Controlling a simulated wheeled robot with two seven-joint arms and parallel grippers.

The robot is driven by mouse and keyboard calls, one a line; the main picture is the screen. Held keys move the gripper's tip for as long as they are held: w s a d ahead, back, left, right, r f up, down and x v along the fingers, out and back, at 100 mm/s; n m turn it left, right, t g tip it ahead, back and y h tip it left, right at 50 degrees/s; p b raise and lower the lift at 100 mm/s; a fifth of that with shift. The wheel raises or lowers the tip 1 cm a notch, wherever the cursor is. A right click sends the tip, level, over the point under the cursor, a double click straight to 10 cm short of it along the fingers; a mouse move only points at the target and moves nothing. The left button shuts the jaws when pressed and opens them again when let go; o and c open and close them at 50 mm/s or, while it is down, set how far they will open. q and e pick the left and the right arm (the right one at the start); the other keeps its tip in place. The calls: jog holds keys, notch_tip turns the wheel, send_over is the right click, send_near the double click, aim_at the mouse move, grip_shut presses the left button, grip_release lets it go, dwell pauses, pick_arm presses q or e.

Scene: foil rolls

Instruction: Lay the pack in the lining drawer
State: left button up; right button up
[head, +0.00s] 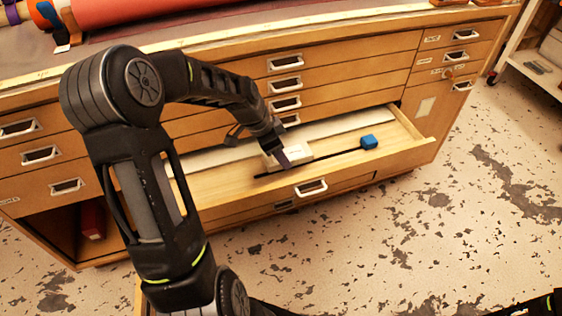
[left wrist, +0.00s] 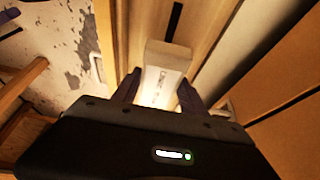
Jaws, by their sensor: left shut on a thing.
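The pack (left wrist: 165,65) is a pale box with printed letters on its side. It also shows in the head view (head: 299,152), partly hidden by my gripper. My left gripper (head: 278,158) is shut on it, with one dark finger on each side in the left wrist view (left wrist: 160,92). The pack is inside the open drawer (head: 225,187), which has a light wood floor. I cannot tell whether the pack touches the floor. My right gripper is out of view.
A thin black bar (head: 322,161) with a blue block (head: 368,142) at its end lies in the drawer, right of the pack. A pale strip (head: 350,124) runs along the drawer's back. A red roll (head: 130,8) lies on the cabinet top.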

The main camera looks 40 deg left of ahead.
pick_arm(q)
jog(key=shift+f+b, duration=0.35)
jog(key=shift+f, duration=1.5)
jog(key=shift+f, duration=0.15)
jog(key=o, duration=1.4)
jog(key=shift+o, duration=0.2)
